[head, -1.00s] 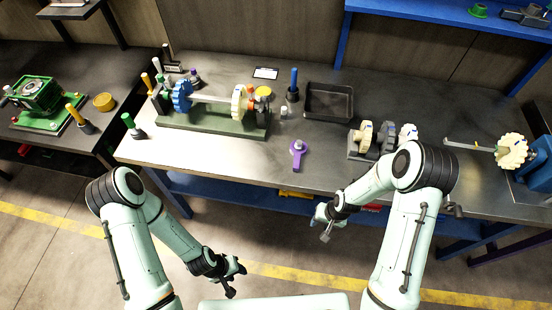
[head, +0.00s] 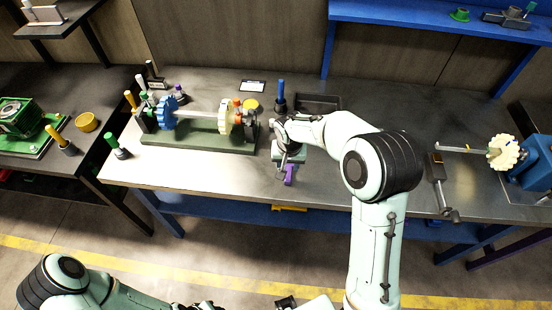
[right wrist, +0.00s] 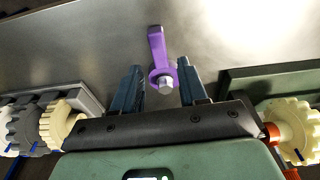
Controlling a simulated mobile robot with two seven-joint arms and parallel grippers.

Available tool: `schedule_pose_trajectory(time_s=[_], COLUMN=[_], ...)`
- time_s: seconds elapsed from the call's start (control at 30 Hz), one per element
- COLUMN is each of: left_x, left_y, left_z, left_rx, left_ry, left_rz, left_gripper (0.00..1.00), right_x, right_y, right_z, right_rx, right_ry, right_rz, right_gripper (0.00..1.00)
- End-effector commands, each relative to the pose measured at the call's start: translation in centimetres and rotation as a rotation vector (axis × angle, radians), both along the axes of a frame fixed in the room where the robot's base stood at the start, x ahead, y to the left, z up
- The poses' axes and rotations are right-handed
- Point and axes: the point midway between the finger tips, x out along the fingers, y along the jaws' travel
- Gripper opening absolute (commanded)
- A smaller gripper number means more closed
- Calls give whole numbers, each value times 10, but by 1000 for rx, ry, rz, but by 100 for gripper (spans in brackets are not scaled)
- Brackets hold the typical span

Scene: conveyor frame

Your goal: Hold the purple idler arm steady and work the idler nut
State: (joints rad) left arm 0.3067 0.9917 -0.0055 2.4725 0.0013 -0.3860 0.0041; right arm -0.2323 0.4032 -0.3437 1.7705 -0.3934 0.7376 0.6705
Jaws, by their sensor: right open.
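The purple idler arm (head: 289,177) lies on the bench, partly hidden under my right gripper (head: 285,163) in the head view. In the right wrist view the purple idler arm (right wrist: 156,43) points away, with a ring at its near end. The grey idler nut (right wrist: 165,84) sits at that ring. My right gripper (right wrist: 160,80) is open, its two dark fingers on either side of the nut with gaps, holding nothing. My left arm is low at the bottom left of the head view; its gripper is mostly cut off.
A green fixture (head: 195,140) with a blue gear and a cream gear stands left of my right gripper. A black tray (head: 318,101) and a blue-handled tool (head: 281,95) are behind it. Several gears (right wrist: 40,125) are at the wrist view's left.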

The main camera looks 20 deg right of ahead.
Motion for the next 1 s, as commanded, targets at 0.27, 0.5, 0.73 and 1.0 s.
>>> schedule_pose_trajectory(time_s=[0.27,0.5,0.73,1.0], left_x=[-12,-24,-29,-29], left_y=[0,0,0,0], left_z=[-15,-31,-40,-40], left_rx=[0,1,0,0], left_ry=[15,27,33,33], left_rz=[0,0,0,1], left_gripper=[43,43,43,43], right_x=[1,6,9,10], right_y=[-3,-5,-6,-6], right_z=[-31,-62,-78,-77], right_rx=[-2,-2,0,0], right_ry=[4,2,1,-1], right_rz=[-3,0,-1,-1], right_gripper=[43,43,43,0])
